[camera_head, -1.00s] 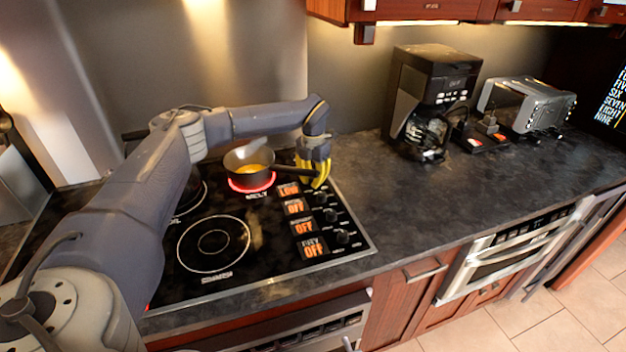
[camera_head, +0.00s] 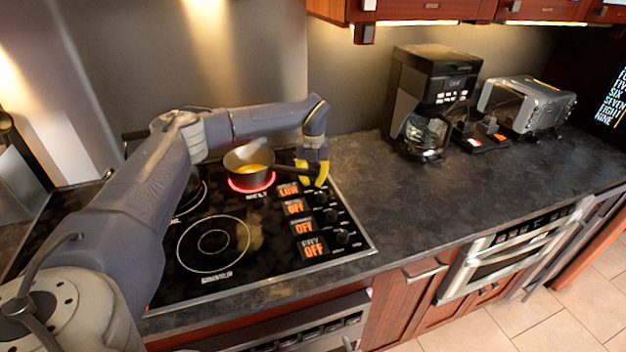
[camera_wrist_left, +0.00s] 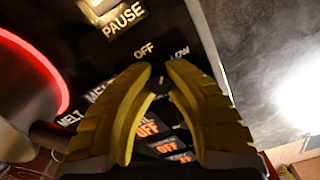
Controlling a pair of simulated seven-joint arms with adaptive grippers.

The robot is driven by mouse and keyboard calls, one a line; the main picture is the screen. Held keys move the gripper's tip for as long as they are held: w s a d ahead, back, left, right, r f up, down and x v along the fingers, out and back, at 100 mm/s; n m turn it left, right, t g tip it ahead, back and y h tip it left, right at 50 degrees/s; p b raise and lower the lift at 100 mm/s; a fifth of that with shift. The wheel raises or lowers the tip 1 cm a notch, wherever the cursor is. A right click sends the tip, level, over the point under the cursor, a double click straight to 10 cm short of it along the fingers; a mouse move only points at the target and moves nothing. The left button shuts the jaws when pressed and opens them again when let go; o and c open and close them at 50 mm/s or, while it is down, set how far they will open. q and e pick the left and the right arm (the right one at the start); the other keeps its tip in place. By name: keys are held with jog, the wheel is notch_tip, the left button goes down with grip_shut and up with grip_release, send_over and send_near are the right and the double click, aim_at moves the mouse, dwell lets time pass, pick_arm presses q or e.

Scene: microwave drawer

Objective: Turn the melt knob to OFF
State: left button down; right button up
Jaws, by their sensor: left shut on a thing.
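My left gripper (camera_head: 313,178) points down over the top of the knob column on the cooktop's right side. Its yellow fingers also show in the left wrist view (camera_wrist_left: 160,75), shut on the melt knob, which is mostly hidden between them. The OFF mark (camera_wrist_left: 143,48) and LOW mark (camera_wrist_left: 180,50) lie just beyond the fingertips. The melt display (camera_head: 288,189) reads LOW in orange. My right gripper is not in view.
The pot's handle (camera_head: 290,172) reaches right, close to my left gripper. Below are several more knobs (camera_head: 342,237) and displays reading OFF (camera_head: 314,249). A coffee maker (camera_head: 433,95) and toaster (camera_head: 530,103) stand farther right. The counter (camera_head: 430,200) between is clear.

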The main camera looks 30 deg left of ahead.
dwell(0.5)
pick_arm(q)
jog(key=c, duration=1.1)
grip_release()
jog(key=shift+c, duration=0.2)
notch_tip(320, 180, up, 12)
